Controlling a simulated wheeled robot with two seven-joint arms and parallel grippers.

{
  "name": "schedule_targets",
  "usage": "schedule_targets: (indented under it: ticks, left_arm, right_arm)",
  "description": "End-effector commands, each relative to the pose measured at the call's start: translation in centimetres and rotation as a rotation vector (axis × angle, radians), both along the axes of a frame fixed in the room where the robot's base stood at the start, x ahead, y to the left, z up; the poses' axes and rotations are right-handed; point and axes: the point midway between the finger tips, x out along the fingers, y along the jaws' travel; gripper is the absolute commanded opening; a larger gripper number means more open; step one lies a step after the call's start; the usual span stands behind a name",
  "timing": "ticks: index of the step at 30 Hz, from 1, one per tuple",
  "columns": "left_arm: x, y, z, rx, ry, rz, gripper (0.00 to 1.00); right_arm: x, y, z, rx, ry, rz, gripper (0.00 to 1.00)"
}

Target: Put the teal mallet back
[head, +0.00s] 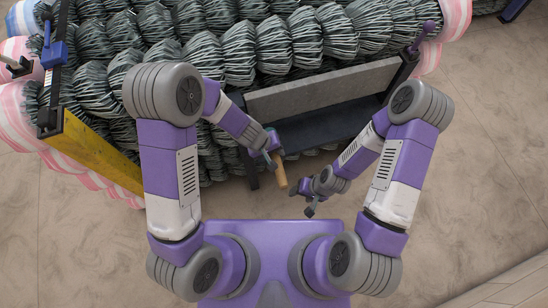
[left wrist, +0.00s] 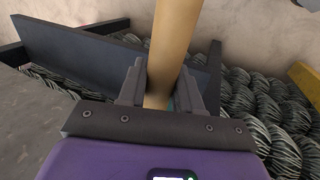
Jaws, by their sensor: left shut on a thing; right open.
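The mallet's tan handle (head: 280,172) sticks out below my left gripper (head: 272,153) in the head view. My left gripper is shut on this handle. In the left wrist view the handle (left wrist: 173,45) stands between the two fingers (left wrist: 160,92), with a small patch of teal behind them. The rest of the mallet's head is hidden. My right gripper (head: 304,199) is open and empty, a little right of and below the handle's end.
A dark rack (head: 335,128) with a grey slab (head: 320,90) lies just beyond my grippers. Rolls of chainlink (head: 235,50) fill the back. A yellow beam (head: 95,152) and a blue clamp-like part (head: 53,52) are at left. Floor (head: 480,150) is clear at right.

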Motion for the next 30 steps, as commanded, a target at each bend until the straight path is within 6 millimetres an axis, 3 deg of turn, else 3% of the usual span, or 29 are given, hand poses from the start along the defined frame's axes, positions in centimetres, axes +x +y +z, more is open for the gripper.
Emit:
schedule_targets:
  ticks: [8, 16, 17, 21, 30]
  left_arm:
    - [0.0, 0.0, -3.9, -0.001, 0.001, 0.001, 0.00]
    - [0.0, 0.0, -4.0, 0.000, 0.000, 0.000, 0.00]
    - [0.0, 0.0, -4.1, 0.001, 0.002, 0.001, 0.39]
    - [0.0, 0.0, -4.1, 0.001, 0.002, 0.001, 0.59]
    - [0.0, 0.0, -4.1, 0.001, 0.002, 0.001, 0.59]
  right_arm:
    - [0.0, 0.0, -3.0, 0.000, 0.000, 0.000, 0.59]
    - [0.0, 0.0, -3.0, 0.000, 0.000, 0.000, 0.59]
    - [0.0, 0.0, -3.0, 0.000, 0.000, 0.000, 0.59]
    - [0.0, 0.0, -3.0, 0.000, 0.000, 0.000, 0.59]
    - [0.0, 0.0, -3.0, 0.000, 0.000, 0.000, 0.59]
